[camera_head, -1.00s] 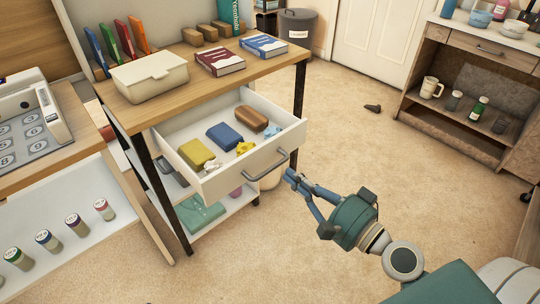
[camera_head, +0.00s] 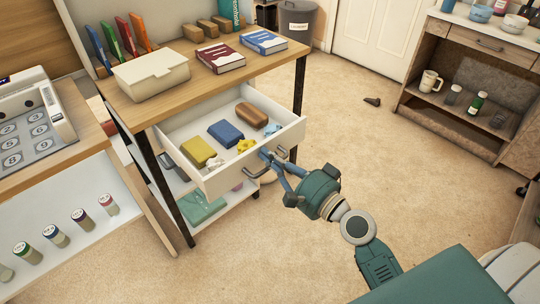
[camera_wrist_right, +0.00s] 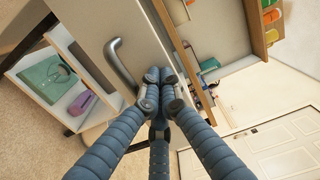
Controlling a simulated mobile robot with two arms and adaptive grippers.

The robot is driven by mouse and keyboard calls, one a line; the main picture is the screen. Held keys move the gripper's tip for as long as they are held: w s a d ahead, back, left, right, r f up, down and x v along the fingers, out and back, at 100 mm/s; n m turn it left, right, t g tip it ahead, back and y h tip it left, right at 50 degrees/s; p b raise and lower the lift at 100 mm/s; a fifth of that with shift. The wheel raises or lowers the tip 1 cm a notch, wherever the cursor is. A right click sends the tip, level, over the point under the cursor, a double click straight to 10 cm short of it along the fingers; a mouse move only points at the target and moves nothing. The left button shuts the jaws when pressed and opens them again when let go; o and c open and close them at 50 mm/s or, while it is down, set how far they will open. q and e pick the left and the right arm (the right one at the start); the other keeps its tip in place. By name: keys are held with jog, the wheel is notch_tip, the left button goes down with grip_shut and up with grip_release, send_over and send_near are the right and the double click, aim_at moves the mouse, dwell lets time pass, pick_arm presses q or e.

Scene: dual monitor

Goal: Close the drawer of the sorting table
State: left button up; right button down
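The white drawer (camera_head: 215,182) of the wooden-topped sorting table (camera_head: 140,108) stands pulled out, with a yellow, a blue and a brown item and small crumpled pieces inside. Its grey handle (camera_head: 252,173) is on the front and partly hidden by my fingers; it also shows in the right wrist view (camera_wrist_right: 118,62). My right gripper (camera_head: 268,157) is at the drawer front by the handle. In the right wrist view its fingertips (camera_wrist_right: 160,84) are together beside the handle, with nothing seen between them. I cannot tell whether they touch the front. My left gripper is not in view.
A cream box (camera_head: 150,74) and books (camera_head: 221,57) lie on the tabletop. A lower shelf holds a green item (camera_head: 202,207). A side table (camera_head: 75,135) with small jars is at the left.

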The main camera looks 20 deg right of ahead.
aim_at(251, 146)
jog(key=p+x, duration=0.1)
jog(key=x, duration=0.6)
jog(key=shift+w+r+p, duration=0.15)
jog(key=shift+r+p, duration=0.05)
jog(key=shift+p, duration=0.2)
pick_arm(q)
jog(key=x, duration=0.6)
pick_arm(e)
jog(key=x, duration=0.4)
jog(key=shift+w+a, duration=0.15)
jog(key=shift+w, duration=0.25)
jog(key=x, duration=0.4)
jog(key=shift+w+a+f+b, duration=0.2)
jog(key=shift+w+b, duration=0.05)
jog(key=shift+b, duration=0.05)
jog(key=b+x, duration=0.1)
jog(key=x, duration=0.4)
jog(key=shift+w+f+b, duration=0.15)
jog(key=shift+w+b, duration=0.15)
jog(key=b+x, duration=0.1)
jog(key=x, duration=0.2)
jog(key=shift+w+a, duration=0.1)
jog(key=shift+w, duration=0.25)
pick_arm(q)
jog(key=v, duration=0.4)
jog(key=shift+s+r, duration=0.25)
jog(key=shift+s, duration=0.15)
pick_arm(e)
jog(key=shift+r, duration=0.3)
